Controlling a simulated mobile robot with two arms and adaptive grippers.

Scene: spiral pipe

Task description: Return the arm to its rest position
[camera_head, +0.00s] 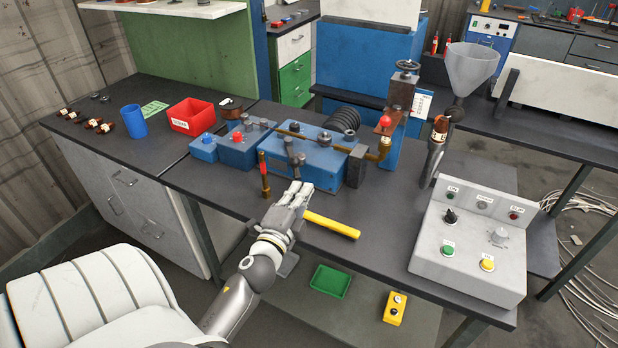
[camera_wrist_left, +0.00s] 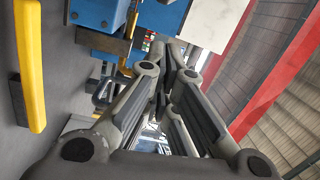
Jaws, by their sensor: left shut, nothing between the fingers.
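My left arm comes in from the lower left of the head view, and its gripper (camera_head: 297,190) is over the front edge of the workbench. The gripper is shut and empty. In the left wrist view its fingers (camera_wrist_left: 170,65) come together. A yellow bar (camera_head: 332,225) lies on the bench just right of the gripper; it also shows at the left of the left wrist view (camera_wrist_left: 30,75). The blue machine (camera_head: 310,155) with a black coil (camera_head: 343,120) and a brass pipe (camera_head: 380,150) stands behind the gripper. My right gripper is not in view.
A grey control box (camera_head: 470,245) with buttons stands at the bench's right. A thin brass tool (camera_head: 264,175) stands upright close to the gripper. A green tray (camera_head: 331,281) lies below.

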